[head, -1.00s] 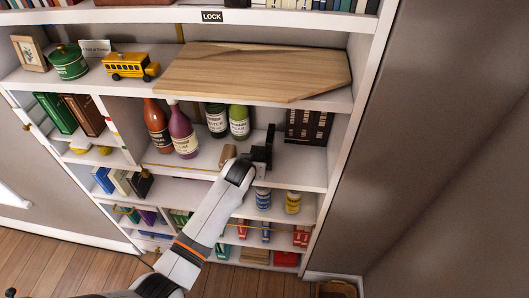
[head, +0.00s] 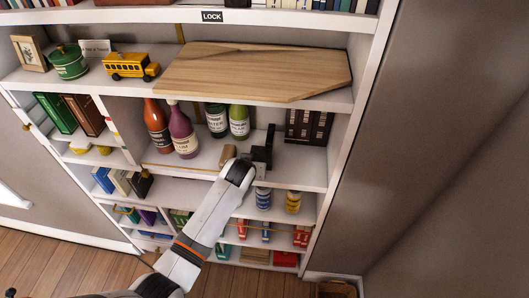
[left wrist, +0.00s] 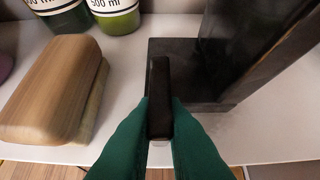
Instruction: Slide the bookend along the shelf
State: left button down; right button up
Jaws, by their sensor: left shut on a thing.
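The black bookend (head: 270,139) stands upright on the middle shelf, toward its right end. In the left wrist view the bookend (left wrist: 257,45) shows a tall dark plate on the right and a flat base to its left. My left gripper (head: 259,160) reaches in from the front of the shelf. In the left wrist view its green fingers (left wrist: 159,110) are shut on a narrow dark upright part of the bookend, near the shelf's front edge. My right gripper is not in view.
A tan wooden block (left wrist: 55,88) lies just left of the bookend. Several bottles, including a purple one (head: 183,132), stand further left and behind. A wooden board (head: 250,72) lies on the shelf above.

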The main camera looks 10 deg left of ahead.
pick_arm(q)
jog(key=shift+s+d+f, duration=0.15)
jog(key=shift+d+f, duration=0.05)
jog(key=shift+f, duration=0.1)
